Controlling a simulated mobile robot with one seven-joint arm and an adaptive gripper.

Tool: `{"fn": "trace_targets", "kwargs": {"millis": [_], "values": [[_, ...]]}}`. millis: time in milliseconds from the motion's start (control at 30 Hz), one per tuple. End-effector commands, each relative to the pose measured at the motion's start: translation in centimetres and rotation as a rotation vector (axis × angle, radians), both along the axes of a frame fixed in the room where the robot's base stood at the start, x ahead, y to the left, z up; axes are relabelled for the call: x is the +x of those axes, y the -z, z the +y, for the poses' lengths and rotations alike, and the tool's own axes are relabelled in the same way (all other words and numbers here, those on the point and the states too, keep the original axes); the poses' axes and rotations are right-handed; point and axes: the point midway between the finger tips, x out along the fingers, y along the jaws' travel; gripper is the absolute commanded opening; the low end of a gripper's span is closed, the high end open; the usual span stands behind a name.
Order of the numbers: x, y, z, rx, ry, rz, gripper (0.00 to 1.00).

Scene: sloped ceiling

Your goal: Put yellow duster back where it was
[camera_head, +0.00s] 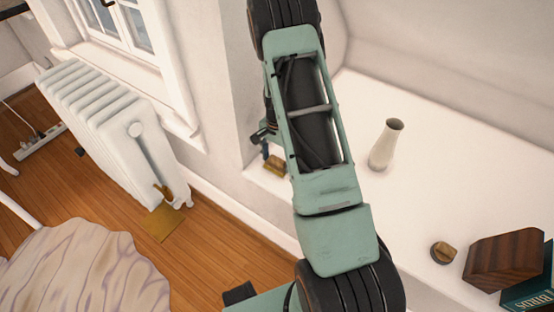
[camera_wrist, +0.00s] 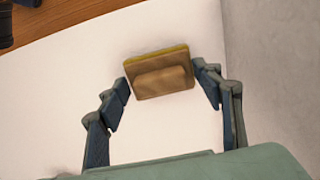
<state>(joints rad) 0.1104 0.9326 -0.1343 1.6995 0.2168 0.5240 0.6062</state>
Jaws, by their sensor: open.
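The yellow duster (camera_wrist: 163,57), a block with a wooden-looking back and a yellow edge, lies on the white ledge (camera_wrist: 190,125) in the wrist view. My gripper (camera_wrist: 164,86) is open, with one finger on each side of the duster's near end. The fingertips are very close to its sides; I cannot tell whether they touch. In the head view the duster (camera_head: 275,166) shows as a small yellow-brown block near the ledge's left end, below my gripper (camera_head: 267,148), partly hidden by my arm.
A pale vase (camera_head: 384,146), a small round brown object (camera_head: 443,252), a dark wooden block (camera_head: 503,258) and teal books (camera_head: 532,290) stand on the ledge. A wall rises beside the duster. A white radiator (camera_head: 110,130) stands left, above a wooden floor (camera_head: 215,255).

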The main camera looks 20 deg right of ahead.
Motion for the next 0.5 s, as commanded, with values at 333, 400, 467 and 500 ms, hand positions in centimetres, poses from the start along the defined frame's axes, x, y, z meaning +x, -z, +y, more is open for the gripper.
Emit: {"fn": "trace_targets", "kwargs": {"millis": [333, 400, 467, 500], "values": [[0.1, -4.0, 0.0, -0.001, 0.000, -0.003, 0.60], [0.1, -5.6, 0.0, -0.001, 0.000, -0.003, 0.60], [0.1, -7.0, 0.0, -0.001, 0.000, -0.004, 0.60], [0.1, -7.8, 0.0, 0.000, -0.001, -0.004, 0.60]]}}
